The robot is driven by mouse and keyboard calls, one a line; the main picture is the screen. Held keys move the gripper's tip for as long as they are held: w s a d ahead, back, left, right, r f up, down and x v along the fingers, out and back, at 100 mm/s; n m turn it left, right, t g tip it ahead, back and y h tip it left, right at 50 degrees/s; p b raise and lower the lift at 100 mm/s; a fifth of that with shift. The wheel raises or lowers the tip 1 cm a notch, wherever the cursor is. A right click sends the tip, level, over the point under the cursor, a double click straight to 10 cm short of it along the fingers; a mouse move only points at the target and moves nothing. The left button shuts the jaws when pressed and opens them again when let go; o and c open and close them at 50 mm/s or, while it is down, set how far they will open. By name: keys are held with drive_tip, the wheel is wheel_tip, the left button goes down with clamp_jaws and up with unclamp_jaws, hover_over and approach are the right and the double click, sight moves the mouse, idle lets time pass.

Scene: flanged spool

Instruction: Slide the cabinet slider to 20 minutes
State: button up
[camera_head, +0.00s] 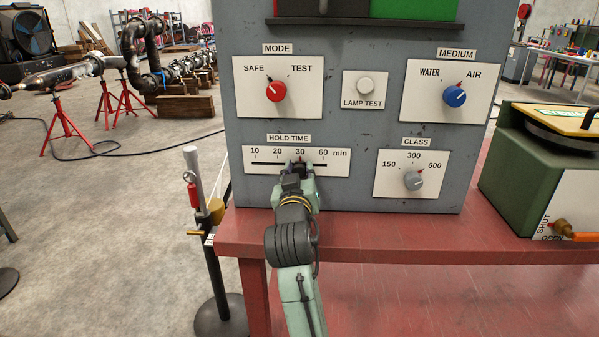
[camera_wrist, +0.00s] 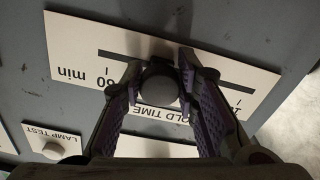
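The slider's dark round knob (camera_wrist: 158,88) sits on the HOLD TIME slot of the grey cabinet. In the head view the knob (camera_head: 300,165) stands at about the 30 mark, right of the 20. My gripper (camera_head: 300,170) reaches up to the plate with one finger on each side of the knob. In the wrist view, where the labels appear upside down, the gripper's fingertips (camera_wrist: 160,68) closely flank the knob and appear to touch it. The HOLD TIME plate (camera_head: 262,168) reads 10, 20, 30, 60 min; my fingers cover part of its slot.
Around the slider are the red MODE knob (camera_head: 276,91), the LAMP TEST button (camera_head: 366,86), the blue MEDIUM knob (camera_head: 455,96) and the grey CLASS knob (camera_head: 413,180). The cabinet (camera_head: 341,135) stands on a red bench (camera_head: 400,235). A post (camera_head: 205,230) stands to the left.

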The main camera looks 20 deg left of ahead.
sight(278, 164)
clamp_jaws()
idle(0.3)
drive_tip(key=a, duration=0.1)
drive_tip(key=s+a, duration=0.1)
drive_tip(key=a, duration=0.3)
drive_tip(key=shift+s+a+p, duration=0.15)
drive_tip(key=shift+s+p, duration=0.1)
drive_tip(key=shift+p, duration=0.05)
drive_tip(key=o, duration=0.5)
unclamp_jaws()
drive_tip(key=v, duration=1.2)
drive_tip(key=shift+r, duration=0.1)
